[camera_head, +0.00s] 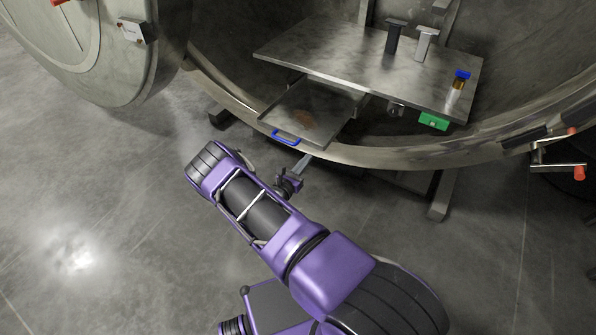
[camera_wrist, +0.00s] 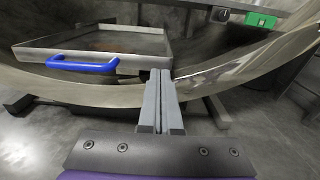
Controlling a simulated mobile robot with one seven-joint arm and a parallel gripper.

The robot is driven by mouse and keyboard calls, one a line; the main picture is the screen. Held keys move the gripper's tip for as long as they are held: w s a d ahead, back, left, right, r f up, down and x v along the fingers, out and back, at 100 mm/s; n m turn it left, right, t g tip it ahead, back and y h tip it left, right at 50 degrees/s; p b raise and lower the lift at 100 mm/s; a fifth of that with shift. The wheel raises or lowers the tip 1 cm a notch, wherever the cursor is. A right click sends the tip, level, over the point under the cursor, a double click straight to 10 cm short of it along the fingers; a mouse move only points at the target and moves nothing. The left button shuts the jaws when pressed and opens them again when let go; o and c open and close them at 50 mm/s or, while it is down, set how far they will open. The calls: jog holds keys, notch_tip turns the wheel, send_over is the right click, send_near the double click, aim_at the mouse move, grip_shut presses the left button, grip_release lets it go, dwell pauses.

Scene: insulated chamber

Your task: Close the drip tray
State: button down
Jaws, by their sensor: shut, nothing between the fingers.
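The drip tray (camera_head: 301,115) is a shallow metal tray with a brownish stain, pulled out from under the metal shelf (camera_head: 370,68) and projecting over the chamber's rim. Its blue handle (camera_head: 285,138) is on the front edge. In the wrist view the tray (camera_wrist: 130,43) is ahead and to the left, with the blue handle (camera_wrist: 82,65) left of the fingers. My gripper (camera_head: 304,163) is shut and empty, just in front of the tray and right of the handle. In the wrist view the fingertips of my gripper (camera_wrist: 160,75) appear near the tray's front right corner; contact cannot be told.
A dark post (camera_head: 394,37), a light metal post (camera_head: 425,44) and a blue-capped vial (camera_head: 458,84) stand on the shelf. A green box (camera_head: 433,121) is at its front edge. The chamber rim (camera_head: 375,155) curves below the tray. The round door (camera_head: 100,50) stands open at left.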

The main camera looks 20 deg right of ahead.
aim_at(318, 145)
jog(key=x, duration=0.6)
jog(key=shift+b, duration=0.3)
